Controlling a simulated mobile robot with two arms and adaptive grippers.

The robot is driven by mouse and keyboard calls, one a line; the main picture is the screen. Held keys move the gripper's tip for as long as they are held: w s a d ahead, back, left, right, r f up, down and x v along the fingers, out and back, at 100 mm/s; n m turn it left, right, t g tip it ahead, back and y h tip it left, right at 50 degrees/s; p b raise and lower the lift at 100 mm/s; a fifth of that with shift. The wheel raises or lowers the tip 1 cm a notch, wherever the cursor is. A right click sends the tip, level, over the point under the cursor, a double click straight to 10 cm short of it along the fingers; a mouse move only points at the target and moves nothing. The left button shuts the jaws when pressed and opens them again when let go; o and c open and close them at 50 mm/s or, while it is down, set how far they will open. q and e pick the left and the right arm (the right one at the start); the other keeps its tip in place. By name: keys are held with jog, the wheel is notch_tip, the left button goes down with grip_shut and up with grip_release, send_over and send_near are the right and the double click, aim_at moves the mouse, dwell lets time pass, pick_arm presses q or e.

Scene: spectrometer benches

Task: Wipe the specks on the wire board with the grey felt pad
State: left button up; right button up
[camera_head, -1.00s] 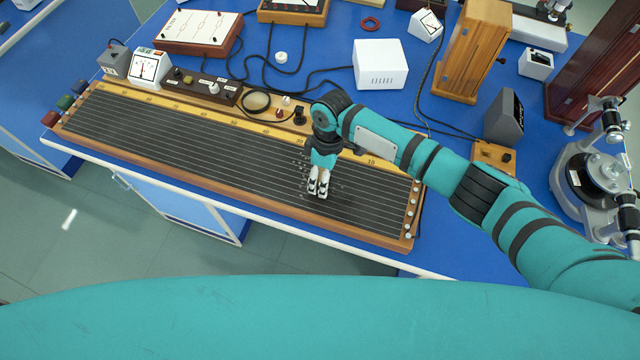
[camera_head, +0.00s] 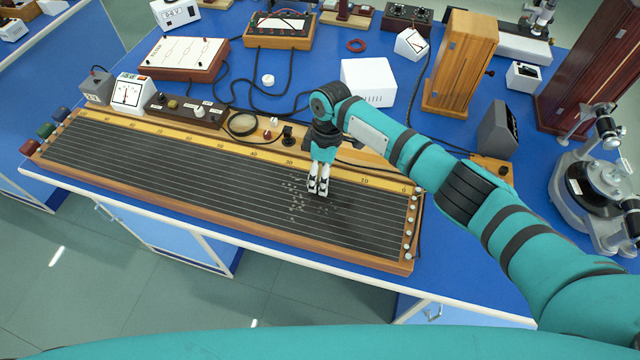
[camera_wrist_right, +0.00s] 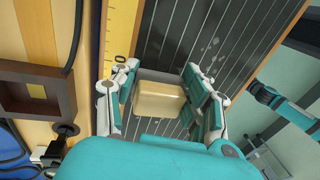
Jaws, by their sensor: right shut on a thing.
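The wire board (camera_head: 200,165) is a long dark board with parallel wires, a wooden frame and a yellow scale, on the blue bench. Pale specks (camera_head: 298,196) lie scattered on its right half and also show in the right wrist view (camera_wrist_right: 211,44). My right gripper (camera_head: 318,190) is over the board just right of the main cluster. In the right wrist view it is shut on a cream block (camera_wrist_right: 160,103), between its two fingers. My left gripper is not in view.
Behind the board stand a small meter (camera_head: 130,93), a control strip (camera_head: 188,110), a ring-shaped lens (camera_head: 242,124) and a white box (camera_head: 368,82). Black cables run across the bench. A wooden cabinet (camera_head: 460,65) and a round metal instrument (camera_head: 592,185) stand right.

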aim_at(310, 199)
jog(key=shift+w+a+b, duration=0.35)
jog(key=shift+a+b, duration=0.05)
jog(key=shift+a, duration=0.3)
jog(key=shift+s+a+r+p, duration=0.1)
jog(key=shift+s+p, duration=0.05)
jog(key=shift+p, duration=0.15)
jog(key=shift+s+a+r+p, duration=0.1)
jog(key=shift+s+a+p, duration=0.05)
jog(key=shift+s+p, duration=0.45)
jog(key=shift+s+a+p, duration=0.15)
jog(key=shift+s+p, duration=0.3)
jog(key=shift+p, duration=0.2)
jog(key=shift+s+a+p, duration=0.15)
jog(key=shift+s+p, duration=0.45)
jog(key=shift+s+a+f, duration=0.15)
jog(key=shift+s+f, duration=0.15)
jog(key=shift+s+a+r+p, duration=0.1)
jog(key=shift+s+a+p, duration=0.05)
jog(key=shift+s+p, duration=0.4)
jog(key=shift+s+a+r+p, duration=0.1)
jog(key=shift+s+p, duration=0.25)
jog(key=shift+p, duration=0.3)
jog(key=shift+s+a+f+p, duration=0.1)
jog(key=shift+s+a+p, duration=0.1)
jog(key=shift+s+p, duration=0.3)
jog(key=shift+s+a+f+p, duration=0.1)
jog(key=shift+s+a+p, duration=0.05)
jog(key=shift+s+p, duration=0.35)
